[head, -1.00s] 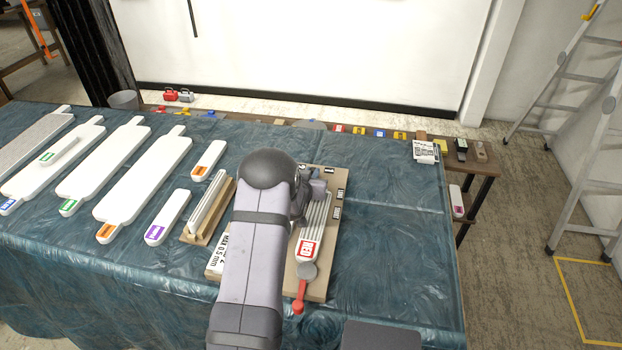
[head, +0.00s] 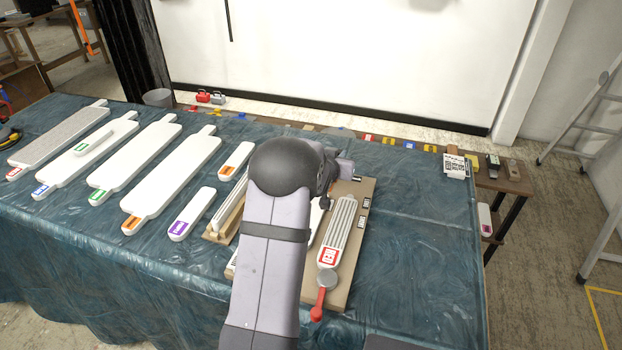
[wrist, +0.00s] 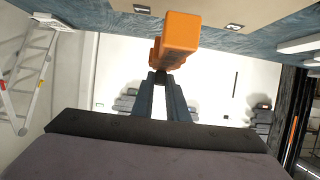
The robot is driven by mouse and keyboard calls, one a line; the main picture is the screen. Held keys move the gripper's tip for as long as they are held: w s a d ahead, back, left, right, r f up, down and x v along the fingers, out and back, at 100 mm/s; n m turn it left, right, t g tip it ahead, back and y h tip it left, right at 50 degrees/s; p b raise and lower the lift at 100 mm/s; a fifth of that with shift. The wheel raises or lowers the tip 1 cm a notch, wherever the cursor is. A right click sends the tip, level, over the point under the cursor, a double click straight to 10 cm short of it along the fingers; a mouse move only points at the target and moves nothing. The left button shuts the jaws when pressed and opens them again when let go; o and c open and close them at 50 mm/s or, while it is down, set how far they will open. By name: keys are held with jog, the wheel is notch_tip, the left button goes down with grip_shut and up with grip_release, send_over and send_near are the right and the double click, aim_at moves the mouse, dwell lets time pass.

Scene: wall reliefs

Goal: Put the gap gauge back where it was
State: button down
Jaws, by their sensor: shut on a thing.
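In the wrist view my gripper (wrist: 166,84) is shut on an orange block-shaped thing (wrist: 181,32), which I take to be the gap gauge. Its far end points toward the wooden board's side of the picture, and whether it touches anything there cannot be told. In the head view my arm hides the gripper's fingers and the held thing. My wrist is over the far part of a wooden board (head: 333,290).
Several white paddle-shaped pieces with coloured labels, such as the orange-labelled one (head: 180,180), lie on the blue cloth (head: 420,260) at left. A wooden rack (head: 222,228) stands left of my arm. The cloth right of the board is clear.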

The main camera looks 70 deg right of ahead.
jog(key=w+a+r+n+t, duration=0.15)
jog(key=w+a, duration=0.25)
jog(key=w, duration=0.7)
jog(key=w+a+f+n+t, duration=0.1)
jog(key=w+a+t, duration=0.15)
jog(key=w, duration=0.95)
jog(key=s+m+g, duration=0.3)
jog(key=s+g, duration=0.1)
jog(key=s, duration=0.3)
jog(key=shift+n, duration=0.25)
jog(key=shift+w+a+f, duration=0.1)
jog(key=shift+a+f, duration=0.1)
jog(key=shift+f, duration=2.35)
jog(key=shift+w+a+f, duration=0.1)
jog(key=shift+a+f, duration=0.05)
jog(key=shift+f, duration=2.4)
jog(key=shift+f, duration=0.2)
jog(key=c, duration=1.7)
grip_release()
jog(key=shift+s, duration=0.1)
jog(key=shift+c, duration=0.2)
jog(key=shift+r, duration=0.15)
